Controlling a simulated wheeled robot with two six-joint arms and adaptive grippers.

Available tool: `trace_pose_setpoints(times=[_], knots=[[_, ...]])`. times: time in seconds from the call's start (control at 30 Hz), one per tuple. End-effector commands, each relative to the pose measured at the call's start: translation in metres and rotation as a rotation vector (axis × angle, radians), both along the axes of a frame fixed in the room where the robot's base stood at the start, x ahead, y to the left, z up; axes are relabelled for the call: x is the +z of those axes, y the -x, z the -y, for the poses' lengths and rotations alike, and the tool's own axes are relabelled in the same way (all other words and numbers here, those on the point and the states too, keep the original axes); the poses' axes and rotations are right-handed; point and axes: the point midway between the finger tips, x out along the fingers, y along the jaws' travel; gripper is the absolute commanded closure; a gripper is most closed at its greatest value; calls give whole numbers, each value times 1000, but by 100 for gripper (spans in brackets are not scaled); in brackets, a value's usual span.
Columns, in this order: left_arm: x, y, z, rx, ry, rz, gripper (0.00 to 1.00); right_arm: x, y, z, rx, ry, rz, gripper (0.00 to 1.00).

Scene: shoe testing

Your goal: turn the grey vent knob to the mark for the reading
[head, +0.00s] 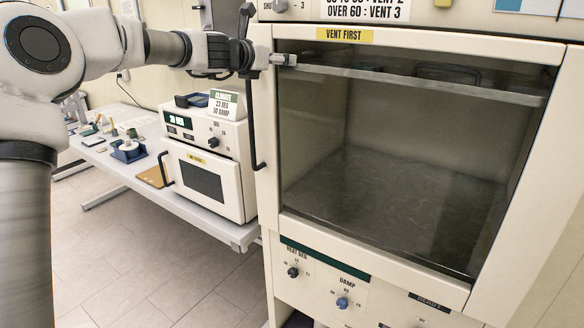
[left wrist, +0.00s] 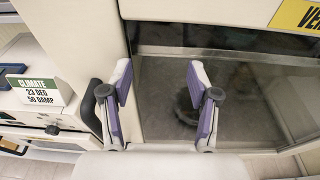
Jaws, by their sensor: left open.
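The grey vent knob (head: 281,5) is at the top left of the big cabinet's front, partly cut by the upper edge of the head view, beside lettering starting "SH"; its pointer's setting cannot be read. My left gripper (head: 288,60) is below it, in front of the window's top left corner, apart from the knob. In the left wrist view its two fingers (left wrist: 158,100) are spread with nothing between them. The vent sign (head: 375,8) shows "over 60 : vent 3", its upper lines cut off. A climate card (head: 224,104) reads 23 deg, 50 damp. My right gripper is not in view.
The cabinet has a glass window (head: 400,150), a yellow "vent first" label (head: 344,35) and a tall dark handle (head: 251,110). Below are a dark knob (head: 293,272) and a blue damp knob (head: 342,303). A small oven (head: 205,170) stands on the left table.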

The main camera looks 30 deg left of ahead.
Motion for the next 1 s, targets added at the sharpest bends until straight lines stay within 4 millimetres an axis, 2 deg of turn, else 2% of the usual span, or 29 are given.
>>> trace_pose_setpoints(times=[0.03,0.5,1.0], knots=[[-13,-1,3,-3,-22,-16,39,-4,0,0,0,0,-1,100],[-123,-7,21,-46,-255,-177,39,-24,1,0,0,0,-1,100],[-242,1,39,-132,-510,-341,39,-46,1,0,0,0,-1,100]])
